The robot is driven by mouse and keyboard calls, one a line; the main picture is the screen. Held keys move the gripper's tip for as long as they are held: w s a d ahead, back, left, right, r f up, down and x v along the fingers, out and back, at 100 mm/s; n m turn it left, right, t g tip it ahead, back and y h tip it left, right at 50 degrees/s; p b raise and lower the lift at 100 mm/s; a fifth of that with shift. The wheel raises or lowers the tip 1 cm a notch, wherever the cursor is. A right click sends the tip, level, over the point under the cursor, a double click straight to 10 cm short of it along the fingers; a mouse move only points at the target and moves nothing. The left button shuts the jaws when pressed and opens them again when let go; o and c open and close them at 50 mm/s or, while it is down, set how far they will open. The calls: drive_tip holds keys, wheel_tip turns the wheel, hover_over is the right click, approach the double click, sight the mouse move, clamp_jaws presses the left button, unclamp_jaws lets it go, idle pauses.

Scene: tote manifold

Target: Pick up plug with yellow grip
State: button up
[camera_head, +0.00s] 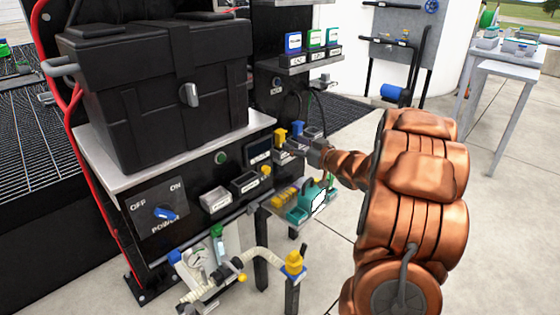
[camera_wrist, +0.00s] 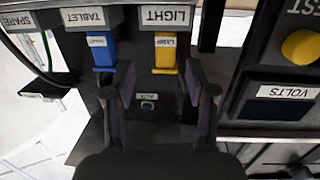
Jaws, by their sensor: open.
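The plug with the yellow grip (camera_wrist: 166,58) sits under the block marked LIGHT in the wrist view. It bears a small white label. In the head view a yellow piece (camera_head: 279,137) on the dark panel appears to be the same plug. My gripper (camera_wrist: 158,78) is open and empty, its fingers pointing at the panel. The yellow grip lies in line with the gap, nearer the right finger, and seems just beyond the tips. In the head view my gripper (camera_head: 312,150) is close to the panel, partly hidden by its own wrist.
A plug with a blue grip (camera_wrist: 102,53) sits under the TABLET block, close to the left finger. A VOLTS display (camera_wrist: 275,110) and yellow TEST button (camera_wrist: 301,46) are at right. Below my gripper is a teal holder (camera_head: 307,203). A black case (camera_head: 150,90) stands on the bench.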

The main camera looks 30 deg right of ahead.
sight(280, 140)
drive_tip(key=shift+t+y, duration=0.4)
drive_tip(key=shift+y, duration=0.3)
drive_tip(key=shift+f+b+x, duration=0.2)
drive_tip(key=shift+b+x, duration=0.5)
drive_tip(key=shift+x, duration=0.45)
drive_tip(key=shift+f+b+x, duration=0.2)
drive_tip(key=shift+b+x, duration=0.55)
drive_tip(key=shift+x, duration=0.4)
drive_tip(key=shift+f+b+x, duration=0.15)
drive_tip(key=shift+b+x, duration=0.55)
drive_tip(key=shift+x, duration=0.4)
drive_tip(key=shift+a, duration=0.15)
clamp_jaws()
